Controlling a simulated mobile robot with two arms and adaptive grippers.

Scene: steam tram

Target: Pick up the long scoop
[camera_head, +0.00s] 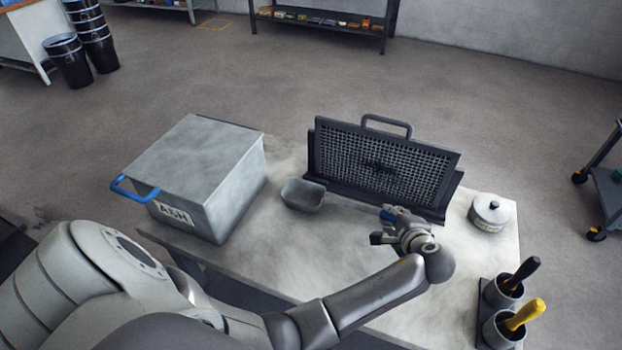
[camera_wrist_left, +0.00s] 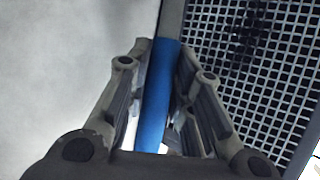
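The long scoop has a grey metal pan (camera_head: 303,196) resting on the table left of the mesh panel. Its blue handle (camera_head: 388,214) is at my left gripper (camera_head: 398,236), in front of the panel. In the left wrist view the blue handle (camera_wrist_left: 157,105) runs between the fingers of the left gripper (camera_wrist_left: 163,52), with a grey shaft beyond it. The fingertips are close against both sides of the handle, so the gripper looks shut on it. My right gripper is not in view.
The grey table (camera_head: 345,254) holds a metal ash box (camera_head: 205,175) with a blue handle, a dark mesh panel (camera_head: 380,162) and a lidded pot (camera_head: 490,212). A black holder with a yellow-handled tool (camera_head: 525,314) stands front right. The table's front middle is clear.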

